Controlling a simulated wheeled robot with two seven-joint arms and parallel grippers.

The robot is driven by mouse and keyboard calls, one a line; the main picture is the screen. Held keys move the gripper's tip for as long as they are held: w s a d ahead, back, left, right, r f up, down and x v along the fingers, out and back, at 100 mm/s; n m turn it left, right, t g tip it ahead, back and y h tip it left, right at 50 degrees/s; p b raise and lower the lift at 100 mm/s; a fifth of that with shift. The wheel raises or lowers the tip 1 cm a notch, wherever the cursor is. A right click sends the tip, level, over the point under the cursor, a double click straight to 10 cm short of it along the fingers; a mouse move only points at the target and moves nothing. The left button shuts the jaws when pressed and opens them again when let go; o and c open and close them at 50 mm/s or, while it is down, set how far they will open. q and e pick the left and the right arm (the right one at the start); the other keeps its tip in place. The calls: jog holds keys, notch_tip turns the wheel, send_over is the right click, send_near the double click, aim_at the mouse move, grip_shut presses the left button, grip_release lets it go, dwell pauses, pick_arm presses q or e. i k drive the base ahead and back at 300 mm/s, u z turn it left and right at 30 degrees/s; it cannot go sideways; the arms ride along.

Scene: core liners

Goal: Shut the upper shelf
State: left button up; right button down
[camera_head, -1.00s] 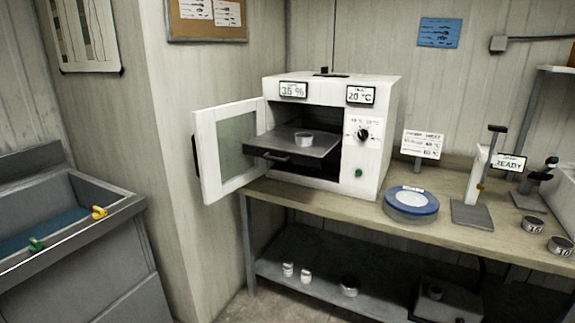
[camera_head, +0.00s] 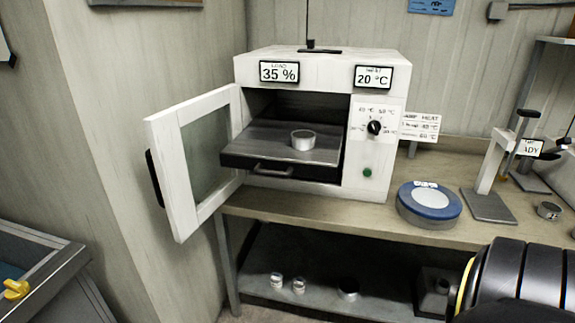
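A white oven (camera_head: 320,62) stands on the workbench with its door (camera_head: 192,160) swung open to the left. Inside, a dark shelf (camera_head: 265,140) is pulled partly out past the oven's front, with a handle (camera_head: 273,171) on its front edge. A small metal tin (camera_head: 303,140) sits upright on the shelf. A lower shelf cannot be made out. A black rounded part of my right arm shows at the bottom right. Neither gripper's fingers are in view.
A round blue-and-white device (camera_head: 429,201) sits on the bench (camera_head: 375,222) right of the oven. A stand (camera_head: 491,190) and another tin (camera_head: 549,211) are further right. Small containers (camera_head: 276,280) rest on the rack below. A sink (camera_head: 45,270) is at the lower left.

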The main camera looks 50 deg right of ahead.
aim_at(265, 149)
jog(key=z, duration=0.65)
jog(key=i, duration=1)
jog(key=z, duration=0.8)
